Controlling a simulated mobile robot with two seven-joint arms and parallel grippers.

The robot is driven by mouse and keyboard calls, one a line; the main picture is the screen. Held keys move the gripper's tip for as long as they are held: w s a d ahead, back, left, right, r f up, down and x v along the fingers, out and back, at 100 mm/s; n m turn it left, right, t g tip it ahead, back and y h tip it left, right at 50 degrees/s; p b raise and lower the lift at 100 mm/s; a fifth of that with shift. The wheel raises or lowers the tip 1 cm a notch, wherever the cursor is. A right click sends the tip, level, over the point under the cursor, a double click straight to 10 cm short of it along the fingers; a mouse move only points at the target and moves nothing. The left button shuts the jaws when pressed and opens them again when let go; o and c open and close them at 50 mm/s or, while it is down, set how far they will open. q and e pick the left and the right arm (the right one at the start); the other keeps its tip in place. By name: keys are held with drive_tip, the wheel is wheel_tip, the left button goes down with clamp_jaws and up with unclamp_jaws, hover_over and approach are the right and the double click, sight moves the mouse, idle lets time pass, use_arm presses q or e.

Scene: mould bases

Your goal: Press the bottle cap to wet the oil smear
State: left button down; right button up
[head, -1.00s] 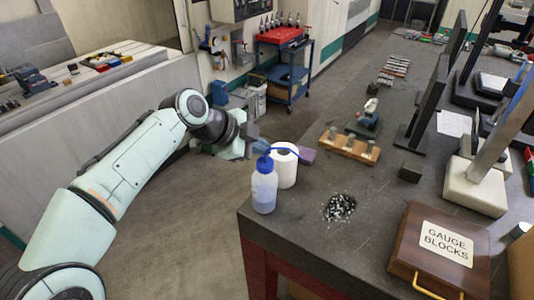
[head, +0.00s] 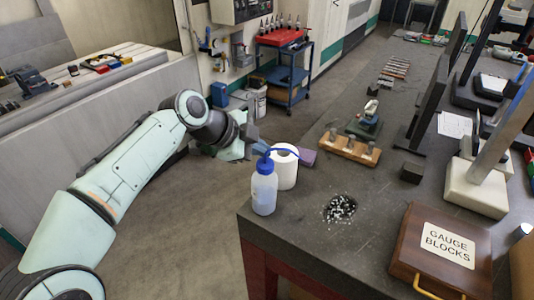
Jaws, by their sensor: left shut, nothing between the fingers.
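The squeeze bottle (head: 264,194) stands upright near the table's left edge. It is translucent, with a blue cap (head: 265,166) and a blue spout pointing right. The oil smear (head: 340,208) is a dark patch with white specks on the tabletop, right of the bottle. My left gripper (head: 259,146) is shut and empty, just above and behind the cap. The spout and cap partly overlap its fingertips, so I cannot tell whether they touch. My right gripper is out of view.
A white paper roll (head: 287,172) stands right behind the bottle. A purple block (head: 307,157) and a wooden holder (head: 350,149) lie farther back. A wooden gauge block box (head: 440,250) is at the front right. The tabletop (head: 310,235) in front of the smear is clear.

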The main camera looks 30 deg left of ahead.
use_arm(q)
drive_tip(key=shift+r+p, duration=2.15)
drive_tip(key=shift+r, duration=1)
drive_tip(key=shift+f, duration=0.1)
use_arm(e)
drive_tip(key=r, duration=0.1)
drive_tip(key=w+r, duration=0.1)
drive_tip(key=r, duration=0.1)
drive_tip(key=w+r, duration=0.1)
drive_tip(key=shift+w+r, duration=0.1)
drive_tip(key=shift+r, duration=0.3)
